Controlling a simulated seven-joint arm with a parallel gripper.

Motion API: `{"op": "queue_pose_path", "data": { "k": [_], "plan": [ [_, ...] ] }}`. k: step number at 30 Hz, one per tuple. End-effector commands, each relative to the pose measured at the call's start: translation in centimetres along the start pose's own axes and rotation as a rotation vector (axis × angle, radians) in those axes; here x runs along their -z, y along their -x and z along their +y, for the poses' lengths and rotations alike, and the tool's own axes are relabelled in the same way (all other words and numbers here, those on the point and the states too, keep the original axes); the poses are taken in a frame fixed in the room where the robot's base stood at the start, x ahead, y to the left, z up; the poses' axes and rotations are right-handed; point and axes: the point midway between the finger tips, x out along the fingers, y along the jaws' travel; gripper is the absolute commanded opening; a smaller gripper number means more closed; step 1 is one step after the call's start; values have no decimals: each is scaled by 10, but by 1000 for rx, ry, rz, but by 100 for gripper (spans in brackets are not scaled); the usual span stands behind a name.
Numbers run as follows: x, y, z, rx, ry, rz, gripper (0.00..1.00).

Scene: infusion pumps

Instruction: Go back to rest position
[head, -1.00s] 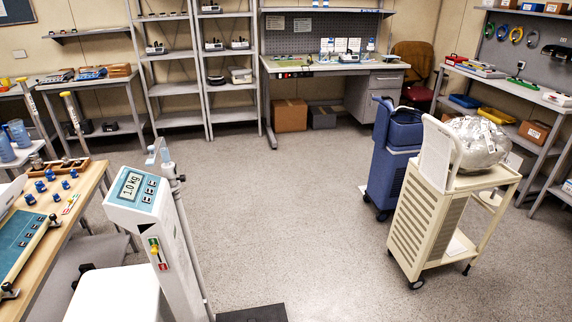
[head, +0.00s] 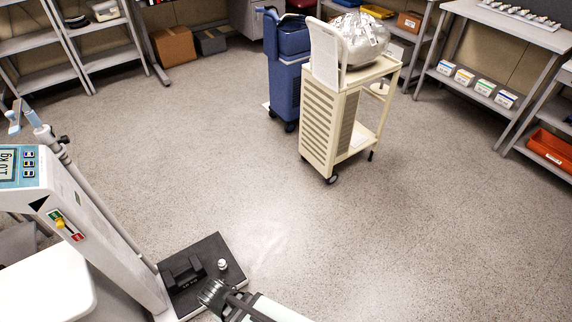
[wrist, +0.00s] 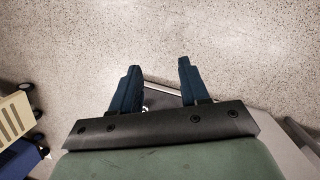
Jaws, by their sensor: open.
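My gripper shows in the wrist view (wrist: 159,66) with its two dark blue fingers spread apart and nothing held between them. Speckled floor lies beyond the fingertips. Part of a dark flat surface with a pale edge shows between and behind the fingers. In the head view, part of my arm reaches in from the bottom edge, close to the scale's black platform (head: 213,247); I cannot make out the fingers there.
The floor scale (head: 95,230) stands at left, with a black block (head: 183,271) and a small metal weight (head: 222,265) on its platform. A cream cart (head: 330,115) bearing a silvery bundle (head: 352,38) and a blue cart (head: 284,85) stand beyond. The middle floor is clear.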

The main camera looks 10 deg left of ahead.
Motion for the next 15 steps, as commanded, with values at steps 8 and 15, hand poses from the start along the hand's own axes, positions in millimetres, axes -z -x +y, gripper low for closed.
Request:
{"op": "queue_pose_path", "data": {
  "k": [8, 15],
  "plan": [
    [-45, -42, 43, 116, -183, -89, 45],
    [-85, -73, 72, 192, -326, -153, 45]
  ]
}}
